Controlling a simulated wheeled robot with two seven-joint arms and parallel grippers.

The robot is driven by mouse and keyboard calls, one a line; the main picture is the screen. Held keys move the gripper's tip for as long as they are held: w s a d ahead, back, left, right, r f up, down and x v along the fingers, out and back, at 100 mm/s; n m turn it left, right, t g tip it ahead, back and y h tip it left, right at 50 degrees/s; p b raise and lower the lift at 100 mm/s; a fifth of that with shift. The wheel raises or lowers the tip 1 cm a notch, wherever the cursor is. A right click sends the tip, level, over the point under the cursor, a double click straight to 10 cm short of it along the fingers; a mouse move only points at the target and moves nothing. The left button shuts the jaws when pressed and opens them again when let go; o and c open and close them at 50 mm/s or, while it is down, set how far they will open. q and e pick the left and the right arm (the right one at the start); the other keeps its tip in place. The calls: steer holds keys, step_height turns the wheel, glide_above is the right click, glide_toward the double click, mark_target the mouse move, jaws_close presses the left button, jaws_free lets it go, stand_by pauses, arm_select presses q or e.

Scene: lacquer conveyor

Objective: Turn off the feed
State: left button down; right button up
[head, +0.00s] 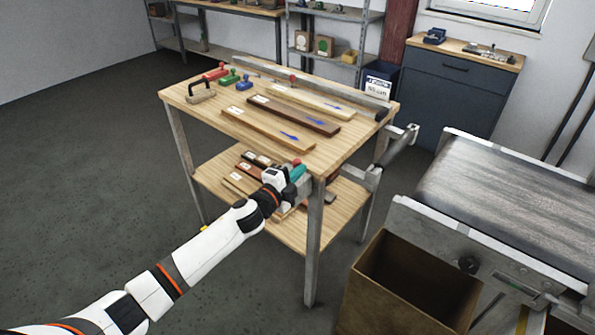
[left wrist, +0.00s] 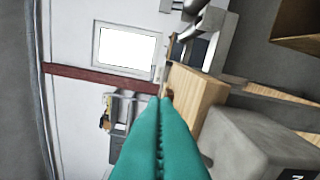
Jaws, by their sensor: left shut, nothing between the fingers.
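My left gripper (head: 297,173) has teal fingers, shut and empty, at the front edge of the wooden table, just below its top. A grey box (head: 306,187) sits right beside the fingers, partly hidden by them; a small red part (head: 297,162) shows just above. In the left wrist view the shut teal fingers (left wrist: 160,110) point away from the camera, and the grey box (left wrist: 255,140) with a dark label lies to their right. I cannot tell whether they touch it. The conveyor (head: 510,200) stands at the right, with a black knob (head: 468,265) on its side. My right gripper is out of view.
The table top (head: 210,115) holds wooden boards (head: 268,130), a long metal bar and coloured stamps (head: 229,77). More boards lie on its lower shelf. An open brown bin (head: 400,290) stands between table and conveyor. The floor at left is clear.

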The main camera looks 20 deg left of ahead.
stand_by(0.4)
arm_select(q)
steer(key=shift+a+r+n+p, duration=0.2)
steer(key=shift+a+n+p, duration=0.05)
steer(key=shift+n+p, duration=0.05)
steer(key=shift+w, duration=0.1)
arm_select(e)
steer(key=shift+d+r, duration=0.3)
